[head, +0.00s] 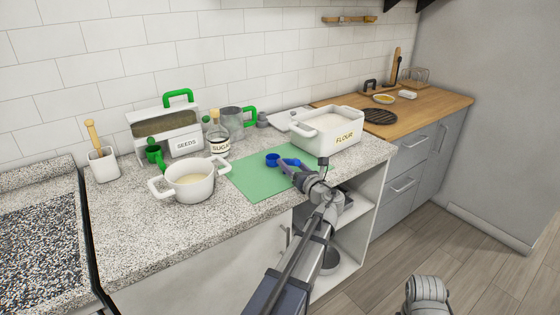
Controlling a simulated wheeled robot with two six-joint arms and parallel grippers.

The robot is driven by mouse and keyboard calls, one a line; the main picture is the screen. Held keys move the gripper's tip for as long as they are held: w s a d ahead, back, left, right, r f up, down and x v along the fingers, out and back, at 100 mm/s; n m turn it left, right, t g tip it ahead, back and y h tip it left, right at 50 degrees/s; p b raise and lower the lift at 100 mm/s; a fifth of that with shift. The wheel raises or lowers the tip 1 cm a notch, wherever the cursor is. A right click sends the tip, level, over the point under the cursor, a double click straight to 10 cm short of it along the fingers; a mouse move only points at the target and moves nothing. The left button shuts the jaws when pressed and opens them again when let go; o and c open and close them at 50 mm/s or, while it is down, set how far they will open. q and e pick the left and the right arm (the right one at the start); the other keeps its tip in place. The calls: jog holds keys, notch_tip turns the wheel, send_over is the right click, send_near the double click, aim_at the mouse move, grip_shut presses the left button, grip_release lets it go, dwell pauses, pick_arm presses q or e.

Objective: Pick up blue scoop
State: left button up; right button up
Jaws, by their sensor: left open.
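The blue scoop (273,159) lies on the green mat (252,184) on the speckled counter, with its bowl to the left and its handle running right. My left gripper (303,165) is open over the right part of the mat, close to the scoop's handle. One finger reaches toward the handle and partly covers that area. Whether it touches the handle cannot be told. My right gripper is not in view; only a grey piece of my own arm shows at the bottom right.
A white pot (190,183) stands left of the mat, with the sugar jar (218,140) and seeds bin (185,146) behind. The white flour box (341,139) stands close on the right. A glass jug (231,123) is at the back. The counter's front edge is near.

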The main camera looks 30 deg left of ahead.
pick_arm(q)
jog(key=shift+x, duration=0.9)
grip_shut()
